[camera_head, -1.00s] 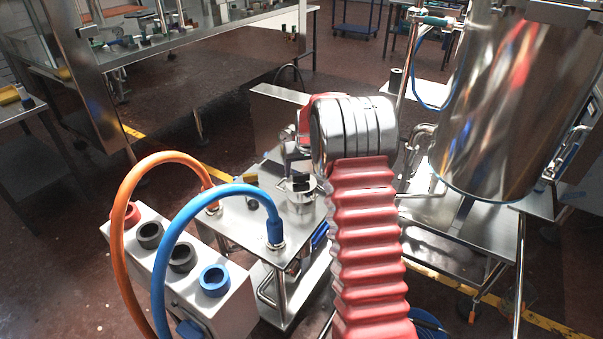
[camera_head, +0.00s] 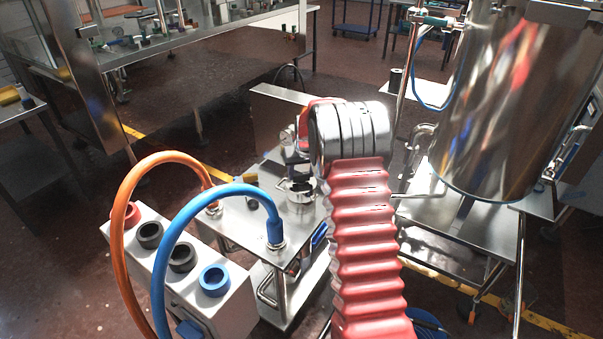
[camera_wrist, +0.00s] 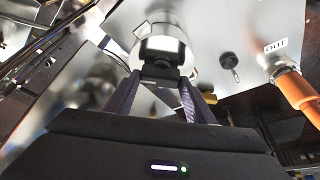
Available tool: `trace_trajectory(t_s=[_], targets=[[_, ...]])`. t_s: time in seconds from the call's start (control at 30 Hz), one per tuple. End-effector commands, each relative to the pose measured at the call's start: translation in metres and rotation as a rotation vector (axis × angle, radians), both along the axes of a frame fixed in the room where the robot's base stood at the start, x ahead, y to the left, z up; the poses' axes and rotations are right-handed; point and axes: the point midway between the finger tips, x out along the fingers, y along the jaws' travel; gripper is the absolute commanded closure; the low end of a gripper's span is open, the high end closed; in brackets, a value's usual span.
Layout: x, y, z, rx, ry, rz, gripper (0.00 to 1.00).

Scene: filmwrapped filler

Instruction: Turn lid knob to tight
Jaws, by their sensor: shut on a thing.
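In the wrist view my gripper (camera_wrist: 160,84) is shut on a dark lid knob (camera_wrist: 161,71), with one purple-grey finger on each side. The knob sits over a round, shiny steel lid or vessel (camera_wrist: 178,22). A bright pale patch shows just beyond the knob. In the head view a small steel pot (camera_head: 301,191) stands on the steel cart top (camera_head: 245,222). My red-sleeved arm reaches over the cart there and partly hides the gripper and pot. I cannot read how tight the knob is.
The orange hose end (camera_wrist: 290,85) is near an OUT label in the wrist view. A large steel tank (camera_head: 520,110) stands right.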

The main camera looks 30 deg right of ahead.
Motion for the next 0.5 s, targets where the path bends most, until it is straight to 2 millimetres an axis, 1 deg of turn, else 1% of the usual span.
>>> trace_trajectory(t_s=[0.03, 0.13, 0.5], targets=[[0.0000, 0.0002, 0.0001, 0.000, 0.000, 0.000, 0.66], [-0.0001, 0.0002, 0.0001, 0.000, 0.000, 0.000, 0.73], [0.0001, 0.0007, 0.0001, 0.001, 0.001, -0.026, 0.73]])
